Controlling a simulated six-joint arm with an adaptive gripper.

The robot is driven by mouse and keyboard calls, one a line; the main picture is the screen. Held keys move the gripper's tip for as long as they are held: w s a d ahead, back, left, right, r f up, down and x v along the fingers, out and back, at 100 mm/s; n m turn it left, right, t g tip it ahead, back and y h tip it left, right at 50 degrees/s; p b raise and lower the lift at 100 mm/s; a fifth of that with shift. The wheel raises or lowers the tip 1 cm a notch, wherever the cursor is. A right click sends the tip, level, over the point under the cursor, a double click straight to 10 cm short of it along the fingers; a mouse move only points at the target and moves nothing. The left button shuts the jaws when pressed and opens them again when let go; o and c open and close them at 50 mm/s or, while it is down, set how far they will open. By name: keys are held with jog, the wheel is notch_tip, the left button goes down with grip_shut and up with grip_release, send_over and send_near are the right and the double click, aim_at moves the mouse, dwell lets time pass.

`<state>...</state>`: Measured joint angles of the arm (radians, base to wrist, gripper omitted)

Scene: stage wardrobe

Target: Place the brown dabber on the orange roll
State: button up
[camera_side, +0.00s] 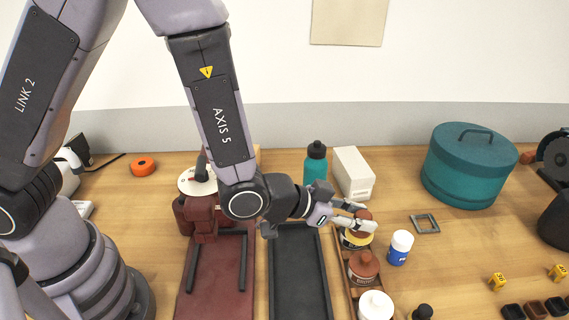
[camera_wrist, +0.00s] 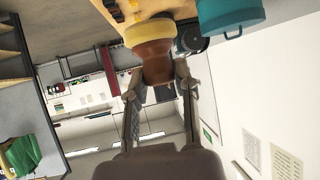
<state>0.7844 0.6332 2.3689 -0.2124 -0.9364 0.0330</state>
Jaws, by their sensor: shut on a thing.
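My gripper (camera_side: 357,218) is shut on a dabber with a brown handle and yellow pad (camera_wrist: 151,35), which fills the space between my fingers in the wrist view. In the side view this yellow-and-brown dabber (camera_side: 356,239) is at the far end of a narrow wooden rack (camera_side: 350,290); I cannot tell whether it still touches the rack. A brown dabber (camera_side: 363,265), brown all over, stands upright in the rack just in front of it, apart from my gripper. The orange roll (camera_side: 142,167) lies flat on the table at the far left, with its top clear.
A white dabber (camera_side: 376,305) stands nearest in the rack. A blue-and-white bottle (camera_side: 400,247) is right of it. A teal bottle (camera_side: 316,163) and white box (camera_side: 353,173) stand behind. A black tray (camera_side: 298,262) and a dark red stand (camera_side: 215,275) lie left, toward the roll.

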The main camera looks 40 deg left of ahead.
jog(key=r, duration=0.7)
jog(key=shift+w+a+r, duration=0.2)
jog(key=shift+r, duration=0.2)
jog(key=w+a+n+t+y, duration=0.1)
jog(key=w+a+n+y, duration=0.35)
jog(key=a, duration=0.75)
jog(key=w+a+n+t+y, duration=0.1)
jog(key=w+a+n+y, duration=0.35)
jog(key=a, duration=0.65)
jog(key=s+a+n+g+y, duration=0.2)
jog(key=a+n+y, duration=0.15)
jog(key=a, duration=0.55)
jog(key=s+a+n+g+y, duration=0.2)
jog(key=s+a+n+y, duration=0.15)
jog(key=a, duration=0.65)
jog(key=s+a+n+g+y, duration=0.3)
jog(key=s+a+n+g, duration=0.8)
jog(key=s+a, duration=0.7)
send_over(143, 164)
jog(key=f, duration=1.3)
jog(key=d+f, duration=0.1)
jog(key=f, duration=0.6)
jog(key=shift+s, duration=0.35)
jog(key=shift+w+a+f, duration=0.3)
jog(key=shift+a+f, duration=0.1)
jog(key=shift+f, duration=0.05)
jog(key=shift+w+a+f, duration=0.15)
jog(key=shift+f, duration=1.55)
